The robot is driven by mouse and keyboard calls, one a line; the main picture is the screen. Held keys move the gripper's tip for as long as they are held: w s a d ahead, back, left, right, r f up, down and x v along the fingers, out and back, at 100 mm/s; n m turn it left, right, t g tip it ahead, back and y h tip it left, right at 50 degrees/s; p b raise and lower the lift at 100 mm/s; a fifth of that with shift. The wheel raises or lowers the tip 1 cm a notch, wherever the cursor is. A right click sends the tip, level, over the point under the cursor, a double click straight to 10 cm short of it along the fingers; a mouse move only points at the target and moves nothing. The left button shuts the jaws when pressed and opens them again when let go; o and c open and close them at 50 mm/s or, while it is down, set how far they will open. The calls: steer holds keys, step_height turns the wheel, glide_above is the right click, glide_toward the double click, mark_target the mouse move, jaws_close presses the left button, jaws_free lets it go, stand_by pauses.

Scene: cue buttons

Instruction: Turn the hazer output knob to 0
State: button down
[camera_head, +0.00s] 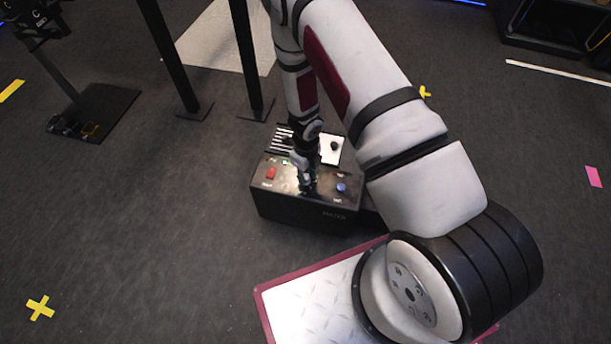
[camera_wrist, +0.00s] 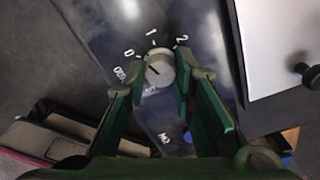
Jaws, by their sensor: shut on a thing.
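A dark pointer mark on the knob is too small to read surely. My gripper (camera_head: 308,189) is over the middle of the box top. In the wrist view its green fingers stand on either side of the knob and are shut on it. In the head view the gripper hides the knob.
A red button (camera_head: 270,173) is left of my gripper and a blue button (camera_head: 341,187) right of it on the box top. Behind the box is a white panel (camera_head: 328,157) with a black knob (camera_head: 334,146).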

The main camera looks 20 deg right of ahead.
mark_target(306, 176)
steer(key=n+b, duration=0.1)
steer(key=n, duration=0.3)
steer(key=shift+n, duration=0.3)
stand_by(0.3)
steer(key=c, duration=1.3)
jaws_free()
steer(key=shift+c, duration=0.2)
step_height(306, 176, up, 12)
